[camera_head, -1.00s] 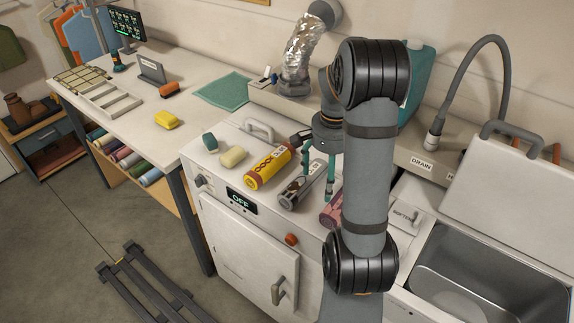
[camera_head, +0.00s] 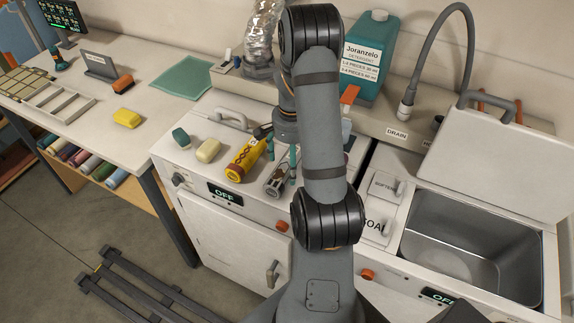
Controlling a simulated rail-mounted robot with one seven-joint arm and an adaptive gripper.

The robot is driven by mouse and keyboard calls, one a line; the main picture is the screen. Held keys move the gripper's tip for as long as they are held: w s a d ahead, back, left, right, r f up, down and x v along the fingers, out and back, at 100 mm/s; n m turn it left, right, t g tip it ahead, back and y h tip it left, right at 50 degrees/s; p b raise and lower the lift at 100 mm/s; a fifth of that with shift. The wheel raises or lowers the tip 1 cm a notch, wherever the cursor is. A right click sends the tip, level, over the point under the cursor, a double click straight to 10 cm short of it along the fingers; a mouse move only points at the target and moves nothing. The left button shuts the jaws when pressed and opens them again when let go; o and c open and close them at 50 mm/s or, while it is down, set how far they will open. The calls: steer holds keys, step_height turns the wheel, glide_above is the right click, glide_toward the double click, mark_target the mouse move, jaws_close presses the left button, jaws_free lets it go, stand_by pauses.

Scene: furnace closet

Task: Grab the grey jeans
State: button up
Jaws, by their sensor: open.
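A grey roll with a pale label and a dark print (camera_head: 276,183) lies on the white top of the machine and looks like the grey jeans, though I cannot be sure. Its far part is partly hidden by my gripper and arm. My gripper (camera_head: 283,168) points down with its teal fingers apart, close over the grey roll. I cannot tell whether the fingers touch it. A yellow roll with a dark red print (camera_head: 243,160) lies just left of the grey one.
A cream block (camera_head: 208,150) and a dark green block (camera_head: 181,138) lie left of the rolls. A silver hose (camera_head: 262,40) and a teal detergent jug (camera_head: 366,55) stand behind. A steel sink (camera_head: 465,255) with a raised lid is at right. A worktable (camera_head: 95,120) is at left.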

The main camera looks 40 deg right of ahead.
steer(key=shift+w+f, duration=0.15)
steer(key=shift+f, duration=1.05)
steer(key=c, duration=0.3)
steer(key=c, duration=1.1)
steer(key=shift+c, duration=0.7)
steer(key=shift+r, duration=0.1)
